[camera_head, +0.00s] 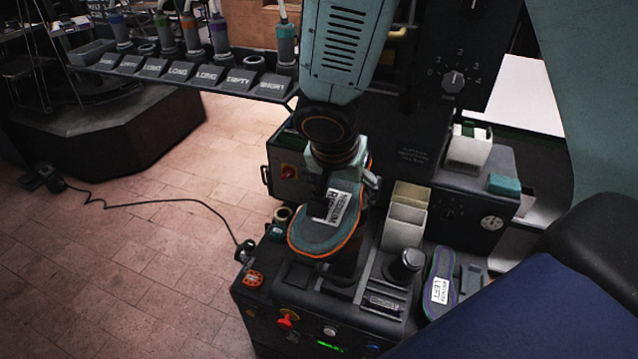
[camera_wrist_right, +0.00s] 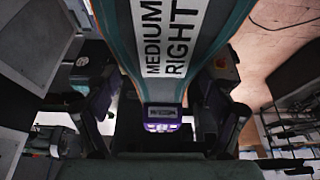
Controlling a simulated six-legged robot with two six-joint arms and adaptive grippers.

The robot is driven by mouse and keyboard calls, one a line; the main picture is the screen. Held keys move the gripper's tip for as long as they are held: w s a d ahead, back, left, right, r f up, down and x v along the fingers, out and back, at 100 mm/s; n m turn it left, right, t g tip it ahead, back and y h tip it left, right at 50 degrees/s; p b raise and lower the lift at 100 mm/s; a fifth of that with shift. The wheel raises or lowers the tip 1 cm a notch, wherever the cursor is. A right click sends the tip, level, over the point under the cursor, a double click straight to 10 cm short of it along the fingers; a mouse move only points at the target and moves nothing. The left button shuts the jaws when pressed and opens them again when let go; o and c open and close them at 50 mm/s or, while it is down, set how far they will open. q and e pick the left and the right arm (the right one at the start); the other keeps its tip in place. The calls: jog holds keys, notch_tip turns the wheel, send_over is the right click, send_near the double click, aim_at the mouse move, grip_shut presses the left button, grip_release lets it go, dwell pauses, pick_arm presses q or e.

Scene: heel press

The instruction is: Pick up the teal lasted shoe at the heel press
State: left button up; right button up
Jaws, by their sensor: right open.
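The teal lasted shoe (camera_head: 318,238) sits sole up at the heel press, its rounded end towards the camera. It has an orange edge and a white label reading MEDIUM RIGHT. My right gripper (camera_head: 322,196) comes down from above over the shoe's far part. In the right wrist view the shoe (camera_wrist_right: 172,45) runs between the two spread fingers of the open gripper (camera_wrist_right: 160,90). Contact between fingers and shoe cannot be told. The far end of the shoe is hidden behind the gripper in the head view. My left gripper is not in view.
A second shoe labelled MEDIUM LEFT (camera_head: 440,287) lies at the right of the press. Pale bins (camera_head: 404,226) and a black knob (camera_head: 405,263) stand close beside the teal shoe. A labelled rack (camera_head: 190,75) is at the back left. Open floor lies left.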

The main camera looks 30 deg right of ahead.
jog(key=shift+w+d+f, duration=0.15)
jog(key=shift+w+f, duration=0.1)
jog(key=shift+f, duration=0.05)
jog(key=shift+b+x, duration=0.45)
jog(key=shift+x, duration=0.5)
jog(key=shift+b+x, duration=0.5)
jog(key=shift+x, duration=0.5)
jog(key=shift+w+f, duration=0.1)
jog(key=shift+f, duration=0.1)
jog(key=shift+w+d+f, duration=0.1)
jog(key=shift+w+f, duration=0.05)
jog(key=shift+w, duration=0.1)
jog(key=shift+s, duration=0.25)
jog(key=c, duration=0.5)
jog(key=shift+w, duration=0.1)
jog(key=c, duration=0.5)
grip_shut()
